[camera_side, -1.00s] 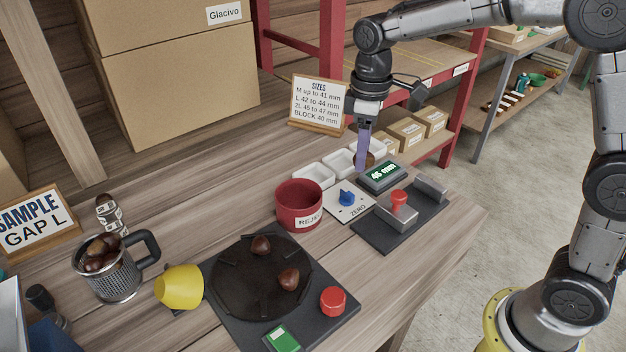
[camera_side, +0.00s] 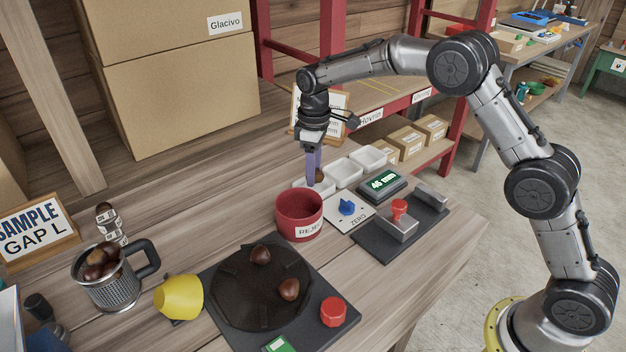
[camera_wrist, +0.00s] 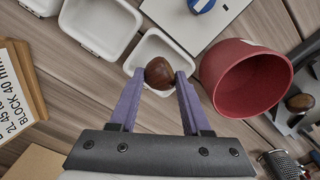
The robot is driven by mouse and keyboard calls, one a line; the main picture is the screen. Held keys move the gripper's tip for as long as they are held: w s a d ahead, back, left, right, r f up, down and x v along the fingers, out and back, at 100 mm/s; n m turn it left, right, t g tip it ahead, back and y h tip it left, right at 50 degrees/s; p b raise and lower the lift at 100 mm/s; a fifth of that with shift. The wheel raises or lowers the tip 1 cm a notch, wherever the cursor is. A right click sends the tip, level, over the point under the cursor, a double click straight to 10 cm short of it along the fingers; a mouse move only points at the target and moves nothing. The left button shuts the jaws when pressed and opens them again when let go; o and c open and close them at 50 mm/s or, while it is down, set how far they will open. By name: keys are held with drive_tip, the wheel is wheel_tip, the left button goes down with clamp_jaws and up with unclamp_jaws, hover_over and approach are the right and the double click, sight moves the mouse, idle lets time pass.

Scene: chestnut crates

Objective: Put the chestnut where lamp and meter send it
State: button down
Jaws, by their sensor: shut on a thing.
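My gripper (camera_side: 314,180) has purple fingers shut on a brown chestnut (camera_wrist: 159,72). The chestnut also shows beside the fingers in the side view (camera_side: 320,175). It is over the white tray (camera_wrist: 150,45) nearest the red bowl; its height above the tray floor is hard to tell. The middle tray (camera_side: 343,173) and far tray (camera_side: 368,157) look empty. The red bowl (camera_side: 300,213) is labelled as reject. The meter (camera_side: 380,186) reads 46 mm. The sizes sign (camera_side: 338,101) is mostly hidden by my arm in the side view. No lit lamp is clear to me.
Two chestnuts (camera_side: 289,289) lie on a dark round plate (camera_side: 238,306) with a red knob (camera_side: 333,312). A yellow cup (camera_side: 180,297) lies beside it. A metal mug (camera_side: 114,290) holds several chestnuts. A gauge with red knob (camera_side: 398,222) and a SAMPLE GAP L sign (camera_side: 37,228) stand apart.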

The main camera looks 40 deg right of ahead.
drive_tip(key=shift+w+f, duration=0.15)
drive_tip(key=shift+f, duration=1.55)
drive_tip(key=c, duration=0.6)
unclamp_jaws()
drive_tip(key=shift+f, duration=0.1)
drive_tip(key=shift+c, duration=0.2)
